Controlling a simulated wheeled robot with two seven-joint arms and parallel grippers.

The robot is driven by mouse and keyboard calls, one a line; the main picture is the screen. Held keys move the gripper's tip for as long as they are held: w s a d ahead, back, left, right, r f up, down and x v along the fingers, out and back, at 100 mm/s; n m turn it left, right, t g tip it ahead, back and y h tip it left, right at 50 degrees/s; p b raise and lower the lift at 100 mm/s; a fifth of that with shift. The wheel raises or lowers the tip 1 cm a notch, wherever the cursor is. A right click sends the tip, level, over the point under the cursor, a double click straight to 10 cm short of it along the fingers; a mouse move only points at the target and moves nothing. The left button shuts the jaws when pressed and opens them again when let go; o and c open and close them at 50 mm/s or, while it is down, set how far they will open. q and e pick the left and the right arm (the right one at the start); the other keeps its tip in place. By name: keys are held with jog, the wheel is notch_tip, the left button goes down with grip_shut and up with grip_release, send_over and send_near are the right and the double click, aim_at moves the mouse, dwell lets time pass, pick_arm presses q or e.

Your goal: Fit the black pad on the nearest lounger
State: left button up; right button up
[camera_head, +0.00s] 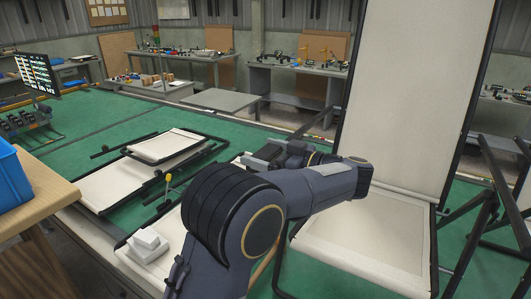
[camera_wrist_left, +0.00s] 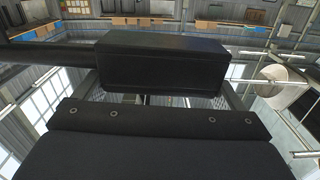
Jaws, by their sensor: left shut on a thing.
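The nearest lounger has a cream upright back (camera_head: 410,85) and a cream seat (camera_head: 365,240) in a black tube frame, at the right of the head view. My left gripper (camera_head: 264,155) is left of it, beyond my bent arm, above the green floor. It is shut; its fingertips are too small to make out. In the left wrist view a black block (camera_wrist_left: 160,65), which looks like the black pad, lies straight ahead, close to the camera. The contact between fingers and pad is hidden. My right gripper is in neither view.
A second cream lounger (camera_head: 110,185) lies low at the left. A white block (camera_head: 148,243) and a yellow-tipped rod (camera_head: 168,182) are nearby. A blue bin (camera_head: 10,180) stands on a wooden bench (camera_head: 45,190). Black frames (camera_head: 485,215) stand at the right.

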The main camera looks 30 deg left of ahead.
aim_at(273, 155)
pick_arm(q)
jog(key=o, duration=0.7)
jog(key=d, duration=0.2)
jog(key=d+b, duration=0.1)
jog(key=d, duration=0.2)
jog(key=d+b, duration=0.1)
jog(key=d, duration=0.1)
jog(key=shift+s+d, duration=0.35)
jog(key=shift+d, duration=0.05)
